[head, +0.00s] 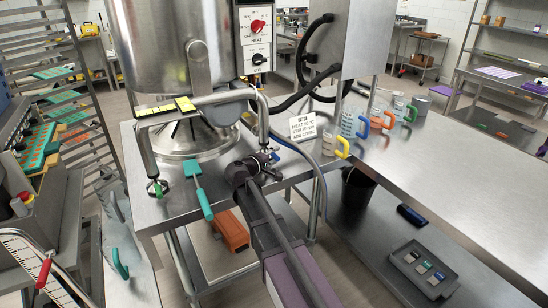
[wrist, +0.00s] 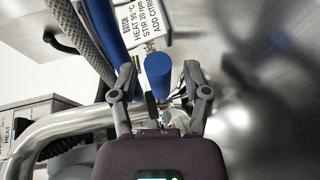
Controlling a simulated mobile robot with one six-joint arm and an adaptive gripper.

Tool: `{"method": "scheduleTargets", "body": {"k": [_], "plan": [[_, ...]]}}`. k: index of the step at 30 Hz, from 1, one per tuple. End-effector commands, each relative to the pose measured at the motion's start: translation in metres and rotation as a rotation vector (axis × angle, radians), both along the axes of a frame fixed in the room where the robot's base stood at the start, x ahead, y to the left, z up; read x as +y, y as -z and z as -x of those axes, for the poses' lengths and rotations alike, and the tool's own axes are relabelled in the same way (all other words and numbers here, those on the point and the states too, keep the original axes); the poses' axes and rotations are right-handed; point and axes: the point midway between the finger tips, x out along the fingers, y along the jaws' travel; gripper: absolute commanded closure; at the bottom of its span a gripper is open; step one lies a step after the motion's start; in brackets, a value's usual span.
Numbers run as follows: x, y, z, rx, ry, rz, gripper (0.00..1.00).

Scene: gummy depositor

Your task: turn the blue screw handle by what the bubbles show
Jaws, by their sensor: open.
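The blue screw handle (wrist: 158,74) stands between the two fingers of my gripper (wrist: 159,80) in the wrist view, with a visible gap on each side. My gripper is open. In the head view my gripper (head: 268,160) is at the right foot of the bent metal bar (head: 215,97) and mostly hides the handle. A green screw handle (head: 157,188) is at the bar's left foot.
The steel kettle (head: 165,50) stands behind the bar. A teal spatula (head: 199,190) lies on the table left of my arm. A recipe sign (head: 303,126) and several jugs (head: 353,122) stand to the right. A hose (wrist: 95,35) runs close to my left finger.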

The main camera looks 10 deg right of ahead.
Motion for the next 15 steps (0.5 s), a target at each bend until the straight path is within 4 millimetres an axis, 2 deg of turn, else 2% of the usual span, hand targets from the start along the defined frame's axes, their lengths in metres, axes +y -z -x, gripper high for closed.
{"method": "scheduleTargets", "body": {"k": [4,5,10,11,15], "plan": [[-0.0002,-0.0001,0.0001,0.000,0.000,0.000,0.39],[-0.0002,-0.0001,0.0001,0.000,0.000,0.000,0.45],[-0.0005,-0.0001,0.0001,0.000,0.001,0.000,0.96],[-0.0005,-0.0001,0.0001,0.000,0.001,0.000,1.00],[-0.0008,-0.0001,0.0001,0.000,0.001,0.000,1.00]]}}
